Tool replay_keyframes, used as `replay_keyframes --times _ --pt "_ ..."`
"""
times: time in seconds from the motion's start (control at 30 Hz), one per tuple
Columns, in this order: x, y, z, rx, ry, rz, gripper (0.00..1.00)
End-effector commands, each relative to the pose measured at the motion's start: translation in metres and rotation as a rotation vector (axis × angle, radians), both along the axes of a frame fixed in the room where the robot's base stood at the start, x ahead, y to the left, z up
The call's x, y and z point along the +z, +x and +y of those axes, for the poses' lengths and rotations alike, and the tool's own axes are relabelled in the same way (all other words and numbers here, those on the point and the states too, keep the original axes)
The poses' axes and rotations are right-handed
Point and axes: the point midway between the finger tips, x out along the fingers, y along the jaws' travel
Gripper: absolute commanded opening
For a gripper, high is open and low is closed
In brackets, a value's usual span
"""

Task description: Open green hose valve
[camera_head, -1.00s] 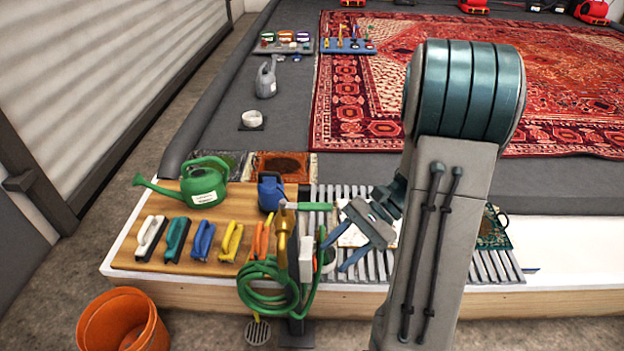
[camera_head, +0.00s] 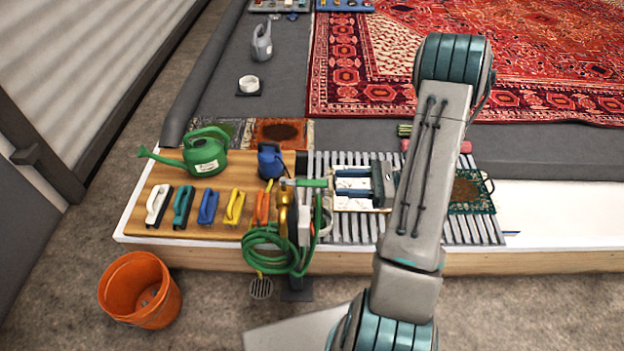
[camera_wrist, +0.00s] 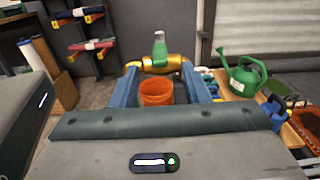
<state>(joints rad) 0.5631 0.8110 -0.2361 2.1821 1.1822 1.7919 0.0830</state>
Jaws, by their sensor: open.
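The valve's green lever handle (camera_head: 312,183) sticks out to the right from the top of the tap post in the head view. The brass valve body (camera_head: 283,217) is below and left of it, with the green hose (camera_head: 268,250) coiled underneath. My gripper (camera_head: 337,183) is open, its blue fingers pointing left just right of the handle's end. In the wrist view, the green handle (camera_wrist: 160,48) and brass body (camera_wrist: 160,64) appear between the fingertips (camera_wrist: 159,72). Nothing is held. I cannot tell whether a finger touches the handle.
A green watering can (camera_head: 205,152), a blue container (camera_head: 270,161) and several coloured brushes (camera_head: 208,207) stand on the wooden board left of the tap. An orange bucket (camera_head: 140,290) is on the floor. A slatted rack (camera_head: 350,228) lies under my gripper.

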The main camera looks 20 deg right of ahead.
Motion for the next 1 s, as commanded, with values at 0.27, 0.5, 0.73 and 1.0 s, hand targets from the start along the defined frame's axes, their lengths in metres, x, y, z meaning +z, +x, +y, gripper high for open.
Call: replay_keyframes --times 0.27,0.5,0.73,1.0 --pt "0.001 0.017 0.055 0.004 0.0 0.0 0.42" --pt "0.001 0.025 0.077 0.002 -0.002 -0.002 0.42" --pt "0.0 0.026 0.08 0.001 -0.001 -0.001 0.42" --pt "0.001 0.026 0.079 0.001 -0.001 -0.001 0.0"
